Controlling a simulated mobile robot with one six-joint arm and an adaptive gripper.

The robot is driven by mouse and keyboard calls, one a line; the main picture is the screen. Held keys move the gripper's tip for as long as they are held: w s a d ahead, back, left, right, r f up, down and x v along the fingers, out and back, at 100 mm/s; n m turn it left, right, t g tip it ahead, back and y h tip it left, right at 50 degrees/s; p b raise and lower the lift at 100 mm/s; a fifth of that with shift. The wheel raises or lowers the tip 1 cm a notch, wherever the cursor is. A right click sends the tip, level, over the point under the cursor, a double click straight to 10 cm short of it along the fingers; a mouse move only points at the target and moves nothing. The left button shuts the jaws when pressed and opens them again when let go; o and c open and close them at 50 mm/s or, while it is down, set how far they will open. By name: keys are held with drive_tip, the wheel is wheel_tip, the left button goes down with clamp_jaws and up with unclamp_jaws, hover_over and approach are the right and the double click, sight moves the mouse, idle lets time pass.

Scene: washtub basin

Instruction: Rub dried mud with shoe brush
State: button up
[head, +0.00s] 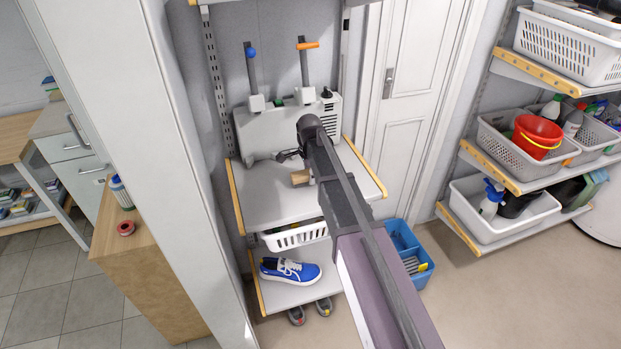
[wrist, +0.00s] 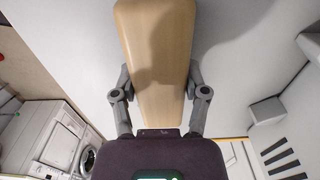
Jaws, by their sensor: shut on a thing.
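My gripper (wrist: 160,75) is shut on the shoe brush (wrist: 152,40), whose pale wooden back fills the middle of the wrist view between the two fingers. In the head view the brush (head: 300,178) shows as a small wooden block beside my arm, over the upper grey shelf. I cannot tell whether it touches anything. Its bristles are hidden. A blue shoe (head: 290,270) with a white sole lies on the lower shelf. I cannot make out any dried mud.
A grey-white machine (head: 285,125) stands at the back of the upper shelf (head: 270,205). A white basket (head: 295,236) hangs below it. Dark shoes (head: 324,308) and a blue crate (head: 420,275) are lower down. Shelves with baskets and a red bucket (head: 537,136) stand at right.

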drive_tip(key=shift+w+a, duration=0.2)
drive_tip(key=shift+w, duration=0.35)
drive_tip(key=shift+w, duration=0.1)
drive_tip(key=shift+w+a, duration=0.25)
drive_tip(key=shift+w, duration=0.5)
drive_tip(key=shift+w+a, duration=0.2)
drive_tip(key=shift+w, duration=0.55)
drive_tip(key=shift+d, duration=0.1)
drive_tip(key=shift+w+d, duration=0.15)
drive_tip(key=shift+d, duration=0.55)
drive_tip(key=shift+s+d, duration=0.25)
drive_tip(key=shift+s, duration=0.5)
drive_tip(key=shift+s+d, duration=0.2)
drive_tip(key=shift+s, duration=0.55)
drive_tip(key=shift+s, duration=0.15)
